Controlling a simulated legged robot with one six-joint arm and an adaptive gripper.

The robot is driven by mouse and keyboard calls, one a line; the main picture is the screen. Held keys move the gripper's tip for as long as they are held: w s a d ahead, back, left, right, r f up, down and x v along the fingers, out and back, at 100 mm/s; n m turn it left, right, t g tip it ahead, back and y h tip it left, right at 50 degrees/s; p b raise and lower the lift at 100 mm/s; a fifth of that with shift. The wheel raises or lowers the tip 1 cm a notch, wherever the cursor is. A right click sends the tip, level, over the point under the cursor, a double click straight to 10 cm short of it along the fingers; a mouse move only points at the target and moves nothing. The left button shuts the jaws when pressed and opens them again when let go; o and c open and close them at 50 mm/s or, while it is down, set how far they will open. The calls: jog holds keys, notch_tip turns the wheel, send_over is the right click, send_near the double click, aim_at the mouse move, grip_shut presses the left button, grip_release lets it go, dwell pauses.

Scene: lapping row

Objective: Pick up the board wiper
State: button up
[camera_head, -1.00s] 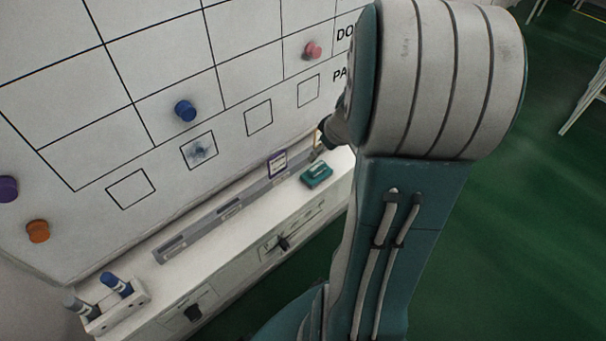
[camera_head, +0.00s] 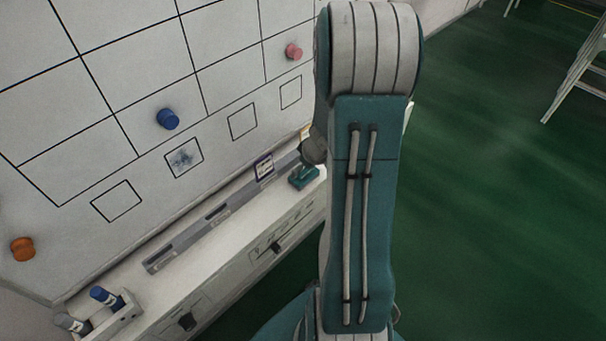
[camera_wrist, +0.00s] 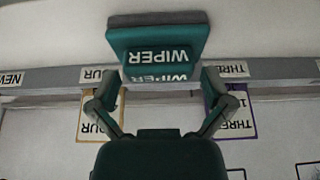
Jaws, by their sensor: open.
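The board wiper is a teal block with a grey pad and the word WIPER on it. In the head view the wiper (camera_head: 304,178) lies on the white ledge below the whiteboard, beside my arm. In the wrist view the wiper (camera_wrist: 158,50) is at the top middle, just beyond the fingertips. My gripper (camera_wrist: 160,90) is open, with one finger to each side of the wiper's near part. I cannot tell whether the fingers touch it. In the head view my gripper is mostly hidden behind my arm.
A grey rail (camera_head: 190,236) runs along the ledge (camera_head: 215,255). A marker holder (camera_head: 118,318) with a blue marker (camera_head: 107,297) and a grey one stands at the ledge's near end. Coloured magnets, such as a blue one (camera_head: 167,119), sit on the whiteboard (camera_head: 60,110). Labelled cards (camera_wrist: 237,112) lie near the fingers.

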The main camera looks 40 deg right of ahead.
jog(key=shift+w+d+f, duration=0.15)
jog(key=shift+d+f, duration=0.15)
jog(key=shift+f, duration=0.2)
jog(key=shift+a, duration=0.15)
jog(key=shift+a+r, duration=0.1)
jog(key=shift+a, duration=0.15)
jog(key=c, duration=0.9)
jog(key=shift+d+r, duration=0.1)
jog(key=shift+d, duration=0.1)
jog(key=shift+r, duration=0.65)
jog(key=s+r, duration=0.3)
jog(key=s, duration=0.1)
jog(key=s+d+r, duration=0.1)
jog(key=s+r, duration=0.3)
jog(key=s, duration=0.1)
jog(key=s+d+r, duration=0.1)
jog(key=s+r, duration=0.3)
jog(key=s, duration=0.1)
jog(key=shift+r, duration=0.25)
